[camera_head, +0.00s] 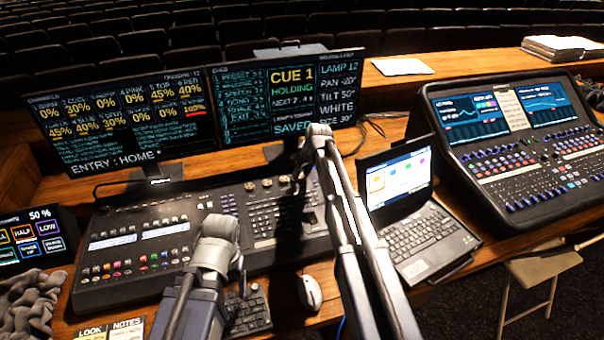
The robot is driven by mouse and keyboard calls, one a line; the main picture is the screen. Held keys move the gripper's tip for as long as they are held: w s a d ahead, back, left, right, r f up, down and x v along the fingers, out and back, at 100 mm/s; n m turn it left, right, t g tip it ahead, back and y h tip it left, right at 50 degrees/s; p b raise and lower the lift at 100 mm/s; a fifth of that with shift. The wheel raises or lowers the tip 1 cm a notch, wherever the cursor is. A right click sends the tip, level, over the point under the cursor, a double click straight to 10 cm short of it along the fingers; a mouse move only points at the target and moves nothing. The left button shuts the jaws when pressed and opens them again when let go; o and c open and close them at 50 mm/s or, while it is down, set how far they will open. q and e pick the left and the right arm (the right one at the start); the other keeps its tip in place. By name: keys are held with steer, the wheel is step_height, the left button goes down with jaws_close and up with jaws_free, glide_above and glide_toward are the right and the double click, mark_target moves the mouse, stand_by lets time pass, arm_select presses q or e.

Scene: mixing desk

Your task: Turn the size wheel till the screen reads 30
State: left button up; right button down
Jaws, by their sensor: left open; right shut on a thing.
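The right-hand monitor (290,95) shows CUE 1 HOLDING, and the last line of its right column (345,113) reads SIZE 30°. The lighting console (150,245) lies below, with a row of small knobs (267,183) along its upper right part. My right gripper (288,218) points down over the console's right part, dark against it. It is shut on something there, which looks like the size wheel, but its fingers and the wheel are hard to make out. My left gripper (241,281) is open, low over the console's front edge, mostly hidden by its own wrist.
A left monitor (115,120) shows channel levels. An open laptop (420,240) and a second desk (520,150) stand at the right. A small touch panel (38,240) and grey cloth (30,305) are at the left.

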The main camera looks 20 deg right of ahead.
steer(key=shift+c, duration=2.2)
jaws_free()
arm_select(q)
steer(key=shift+r, duration=0.1)
arm_select(e)
steer(key=shift+r, duration=0.15)
arm_select(q)
step_height(320, 180, up, 7)
steer(key=p, duration=0.7)
arm_select(e)
steer(key=a+v, duration=0.1)
steer(key=v, duration=0.6)
steer(key=shift+s+d+r, duration=0.2)
steer(key=shift+d, duration=0.35)
